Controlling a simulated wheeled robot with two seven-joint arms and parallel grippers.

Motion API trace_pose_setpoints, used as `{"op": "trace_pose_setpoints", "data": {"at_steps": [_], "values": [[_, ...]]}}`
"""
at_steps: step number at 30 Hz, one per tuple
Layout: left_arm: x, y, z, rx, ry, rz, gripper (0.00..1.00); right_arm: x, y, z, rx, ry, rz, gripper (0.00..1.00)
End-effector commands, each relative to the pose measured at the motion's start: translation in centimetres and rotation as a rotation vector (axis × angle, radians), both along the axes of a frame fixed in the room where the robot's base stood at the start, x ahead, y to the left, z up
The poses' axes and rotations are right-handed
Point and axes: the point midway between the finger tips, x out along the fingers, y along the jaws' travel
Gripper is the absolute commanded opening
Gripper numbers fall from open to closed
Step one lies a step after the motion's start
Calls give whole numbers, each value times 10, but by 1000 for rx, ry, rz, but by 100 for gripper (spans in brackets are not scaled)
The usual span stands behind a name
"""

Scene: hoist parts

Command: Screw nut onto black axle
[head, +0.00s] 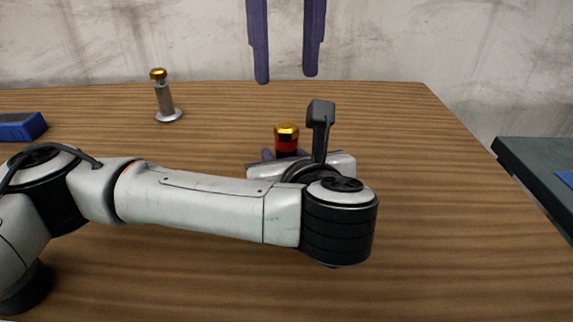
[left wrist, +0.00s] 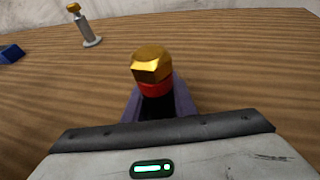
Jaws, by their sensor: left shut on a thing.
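A gold hex nut (head: 286,130) sits on top of a part with a red band (head: 287,146) and a black body, which looks like the black axle. It stands upright between the fingers of my left gripper (head: 284,155), which is shut on it. In the left wrist view, the gold nut (left wrist: 151,64) and red band (left wrist: 156,89) stick out above the purple fingers, and the black body lies between them. My right gripper (head: 287,76) points down from the top, above and behind the nut, its two purple fingers apart with nothing between them. Any thread is hidden.
A grey post (head: 164,98) with a round base and a gold top (head: 158,74) stands on the wooden table (head: 400,130) at the back left. A blue block (head: 20,127) lies at the left edge. A dark table (head: 545,165) is at the right. The tabletop right of my left gripper is clear.

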Motion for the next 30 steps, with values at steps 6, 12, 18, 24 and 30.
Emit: {"op": "trace_pose_setpoints", "data": {"at_steps": [6, 12, 18, 24, 30], "values": [[0, 0, 0, 0, 0, 0, 0, 0, 0, 0, 0, 1, 118, 40], [0, 0, 0, 0, 0, 0, 0, -1, 1, -1, -2, 5, 511, 40], [0, 0, 0, 0, 0, 0, 0, -1, 1, -1, -2, 5, 983, 40], [0, 0, 0, 0, 0, 0, 0, -1, 1, -1, 0, 4, 1456, 40], [0, 0, 0, 0, 0, 0, 0, -1, 1, -1, 2, 4, 1904, 40]]}}
